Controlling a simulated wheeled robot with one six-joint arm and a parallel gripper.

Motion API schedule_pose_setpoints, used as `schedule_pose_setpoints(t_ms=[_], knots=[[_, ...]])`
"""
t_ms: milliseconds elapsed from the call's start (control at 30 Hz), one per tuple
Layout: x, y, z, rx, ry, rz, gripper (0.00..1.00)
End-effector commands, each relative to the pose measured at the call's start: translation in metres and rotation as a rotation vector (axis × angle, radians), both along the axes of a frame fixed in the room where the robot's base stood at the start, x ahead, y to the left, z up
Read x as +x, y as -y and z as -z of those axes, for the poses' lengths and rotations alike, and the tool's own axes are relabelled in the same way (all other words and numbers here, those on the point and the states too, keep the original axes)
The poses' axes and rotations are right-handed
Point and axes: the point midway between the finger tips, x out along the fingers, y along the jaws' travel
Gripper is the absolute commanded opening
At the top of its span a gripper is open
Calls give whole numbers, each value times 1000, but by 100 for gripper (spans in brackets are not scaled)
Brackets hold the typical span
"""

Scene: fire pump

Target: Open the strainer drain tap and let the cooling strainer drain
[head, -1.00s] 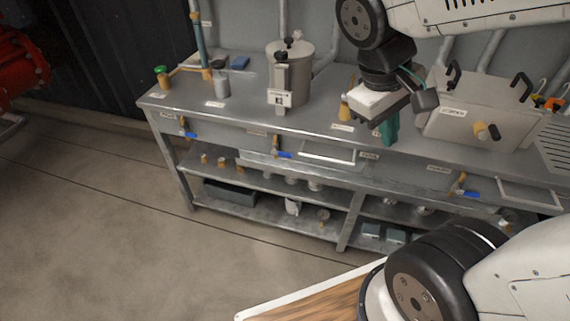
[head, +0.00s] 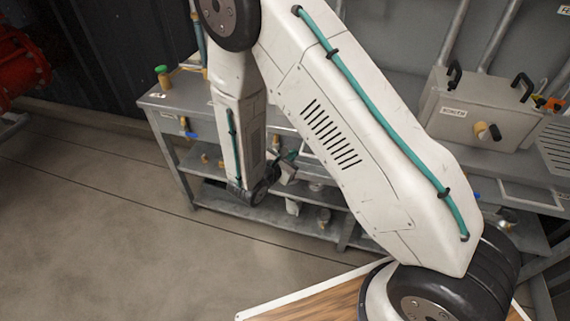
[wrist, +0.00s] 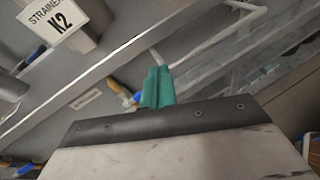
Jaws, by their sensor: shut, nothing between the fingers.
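Another blue handle (wrist: 136,97) shows just behind my gripper (wrist: 157,84), partly hidden. I cannot tell which of these is the strainer drain tap. My gripper's green fingers are shut and empty; whether they touch the handle is unclear. In the head view my gripper (head: 291,156) is low at the bench front, and my arm hides the strainer.
The metal bench (head: 155,102) has a lower shelf with small items. A grey box (head: 450,110) with black handles stands on its right part. A green-topped fitting (head: 162,78) is at the left end. A blue tap handle (head: 191,134) shows at the front left. Floor at left is clear.

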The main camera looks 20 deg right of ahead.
Motion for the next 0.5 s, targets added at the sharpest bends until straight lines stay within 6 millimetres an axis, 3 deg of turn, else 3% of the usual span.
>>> schedule_pose_setpoints(t_ms=[33, 200, 333, 500], knots=[[-1, -11, 26, -25, -41, -72, 0], [-4, -39, 86, -69, -124, -259, 0], [-7, -50, 109, -82, -156, -330, 0], [-8, -53, 115, -84, -165, -351, 0]])
